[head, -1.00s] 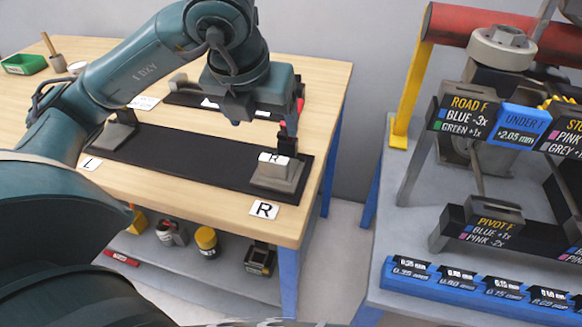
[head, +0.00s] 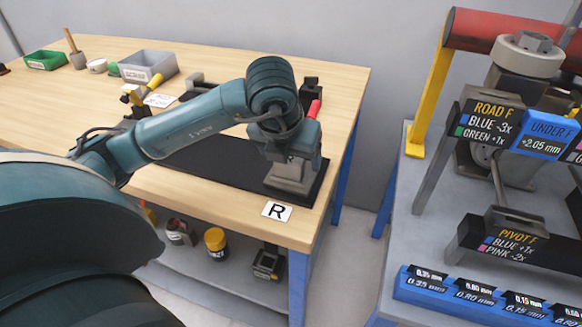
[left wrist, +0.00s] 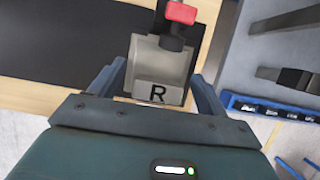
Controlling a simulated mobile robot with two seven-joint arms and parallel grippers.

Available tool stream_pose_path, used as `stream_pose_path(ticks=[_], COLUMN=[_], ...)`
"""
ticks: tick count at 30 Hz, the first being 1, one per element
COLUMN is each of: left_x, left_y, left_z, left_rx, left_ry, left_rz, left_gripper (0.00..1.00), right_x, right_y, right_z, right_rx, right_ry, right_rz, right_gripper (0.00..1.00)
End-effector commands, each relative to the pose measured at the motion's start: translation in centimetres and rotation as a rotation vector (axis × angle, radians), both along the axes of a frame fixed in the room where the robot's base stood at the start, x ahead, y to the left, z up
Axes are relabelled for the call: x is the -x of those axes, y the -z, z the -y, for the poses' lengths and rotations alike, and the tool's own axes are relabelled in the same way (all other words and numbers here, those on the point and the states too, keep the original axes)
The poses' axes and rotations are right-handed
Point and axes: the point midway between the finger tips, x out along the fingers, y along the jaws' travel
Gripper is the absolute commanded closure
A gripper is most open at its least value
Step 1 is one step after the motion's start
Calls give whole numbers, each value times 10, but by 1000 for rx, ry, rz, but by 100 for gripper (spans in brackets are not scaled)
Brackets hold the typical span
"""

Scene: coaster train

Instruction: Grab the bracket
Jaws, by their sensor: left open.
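The bracket (head: 291,179) is a grey metal block at the right end of a black mat (head: 215,168) on the wooden bench. In the left wrist view the bracket (left wrist: 160,65) shows a pale label "R" on its near face. My left gripper (head: 293,160) is over the bracket in the head view and hides its upper part. In the left wrist view the open fingers of my left gripper (left wrist: 158,75) stand on either side of the bracket; I cannot tell whether they touch it. My right gripper is out of view.
A red-handled clamp (left wrist: 178,22) stands just beyond the bracket. A white "R" card (head: 276,211) lies by the bench's front edge. A grey bin (head: 148,66) and green tray (head: 45,60) stand at the back left. A rack with signs (head: 487,122) is to the right.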

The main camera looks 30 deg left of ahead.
Motion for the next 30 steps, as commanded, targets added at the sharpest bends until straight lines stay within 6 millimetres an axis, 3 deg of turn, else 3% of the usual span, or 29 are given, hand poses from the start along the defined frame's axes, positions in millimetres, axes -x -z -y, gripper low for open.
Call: stream_pose_path(ticks=[8, 30], left_x=[-1, -1], left_y=[2, 1], left_z=[0, 0], left_rx=[0, 1], left_ry=[0, 0], left_rz=[1, 1], left_gripper=[25, 86], right_x=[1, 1], right_y=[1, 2], right_z=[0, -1], right_rx=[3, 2], right_ry=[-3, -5], right_rz=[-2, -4], right_gripper=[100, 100])
